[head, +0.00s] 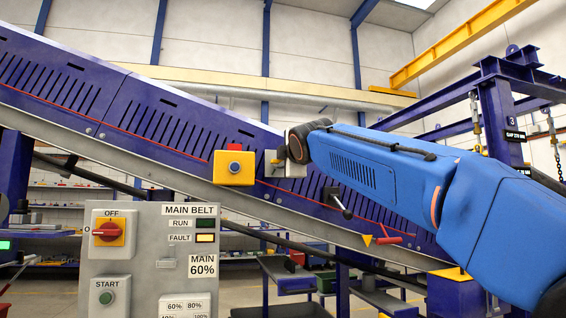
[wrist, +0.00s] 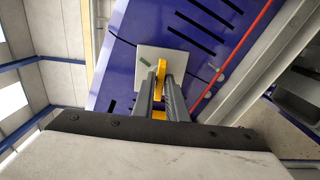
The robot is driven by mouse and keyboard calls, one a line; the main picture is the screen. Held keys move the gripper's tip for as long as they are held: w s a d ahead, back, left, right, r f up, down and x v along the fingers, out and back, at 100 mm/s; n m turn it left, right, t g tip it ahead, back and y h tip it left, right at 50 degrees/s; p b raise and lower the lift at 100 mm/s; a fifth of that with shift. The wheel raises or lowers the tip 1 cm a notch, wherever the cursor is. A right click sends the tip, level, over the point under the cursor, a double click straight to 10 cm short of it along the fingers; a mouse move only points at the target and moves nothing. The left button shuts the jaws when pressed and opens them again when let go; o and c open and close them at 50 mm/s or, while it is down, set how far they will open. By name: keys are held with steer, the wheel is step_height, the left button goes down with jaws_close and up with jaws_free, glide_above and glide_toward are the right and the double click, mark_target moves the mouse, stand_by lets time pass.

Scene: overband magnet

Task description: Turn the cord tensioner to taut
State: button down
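The cord tensioner shows in the wrist view as a yellow handle (wrist: 161,72) on a pale square plate (wrist: 148,58) fixed to the blue conveyor side. In the head view my gripper (head: 284,158) is at the plate (head: 296,170); my dark wrist hides most of the tensioner there. The red pull cord (wrist: 232,62) runs along the conveyor beside the plate.
A yellow switch box (head: 234,167) with a blue button and red flag is just left of my gripper. A black-knobbed lever (head: 340,203) and a red handle (head: 388,240) sit lower right. The control panel (head: 150,260) stands in front, with its FAULT lamp (head: 205,238) lit.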

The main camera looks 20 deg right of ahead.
stand_by(0.3)
steer(key=m, duration=2.3)
steer(key=shift+f+m, duration=0.15)
steer(key=shift+m, duration=0.25)
stand_by(0.3)
steer(key=c, duration=1.8)
jaws_free()
steer(key=shift+c, duration=0.2)
steer(key=shift+s, duration=0.15)
